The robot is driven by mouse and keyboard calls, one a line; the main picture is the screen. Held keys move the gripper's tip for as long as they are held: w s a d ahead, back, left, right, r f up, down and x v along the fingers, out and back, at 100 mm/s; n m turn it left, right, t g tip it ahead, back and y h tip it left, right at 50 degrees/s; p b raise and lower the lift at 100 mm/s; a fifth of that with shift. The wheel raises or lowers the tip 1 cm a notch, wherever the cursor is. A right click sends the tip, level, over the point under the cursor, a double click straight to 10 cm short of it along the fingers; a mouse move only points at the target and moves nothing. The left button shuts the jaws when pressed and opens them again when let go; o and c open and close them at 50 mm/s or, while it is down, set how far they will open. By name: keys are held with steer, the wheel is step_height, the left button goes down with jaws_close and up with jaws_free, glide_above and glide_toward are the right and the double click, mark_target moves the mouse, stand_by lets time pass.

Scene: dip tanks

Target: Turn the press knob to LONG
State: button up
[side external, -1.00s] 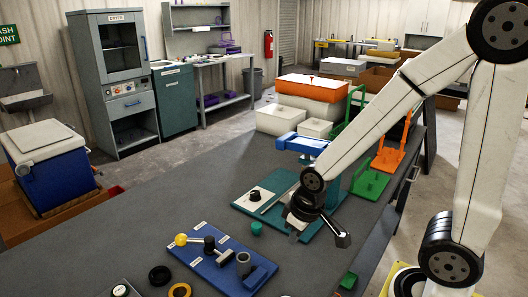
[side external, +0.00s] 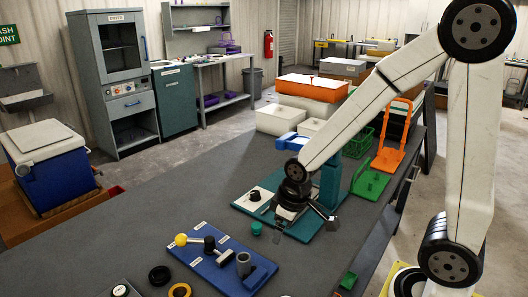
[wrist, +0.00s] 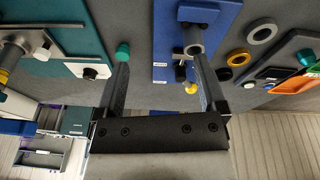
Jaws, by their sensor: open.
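The press knob (side external: 255,196) is a small black knob on a white plate at the left part of the teal press base (side external: 242,207). It also shows in the wrist view as a dark knob (wrist: 90,73) on its white plate, left of my fingers. The setting labels are too small to read.
A small teal cylinder (side external: 256,228) stands near the press base. A blue board (side external: 205,262) with a yellow-ended handle and a grey cup lies in front. Black and yellow rings (side external: 180,290) lie nearby. Green and orange fixtures (side external: 370,183) stand to the right.

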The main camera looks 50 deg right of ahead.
steer(key=w+d+f+n+h, duration=0.1)
steer(key=w+d+n, duration=0.2)
steer(key=w+n, duration=0.3)
steer(key=w+d+n+h, duration=0.1)
steer(key=w+d+n, duration=0.25)
steer(key=w, duration=0.55)
steer(key=n+g+h, duration=0.2)
steer(key=n, duration=0.7)
glide_toward(254, 193)
steer(key=f, duration=0.1)
steer(key=shift+d+f+n, duration=0.25)
steer(key=shift+d+f, duration=0.1)
steer(key=shift+d, duration=0.1)
steer(key=shift+x, duration=3.9)
jaws_close()
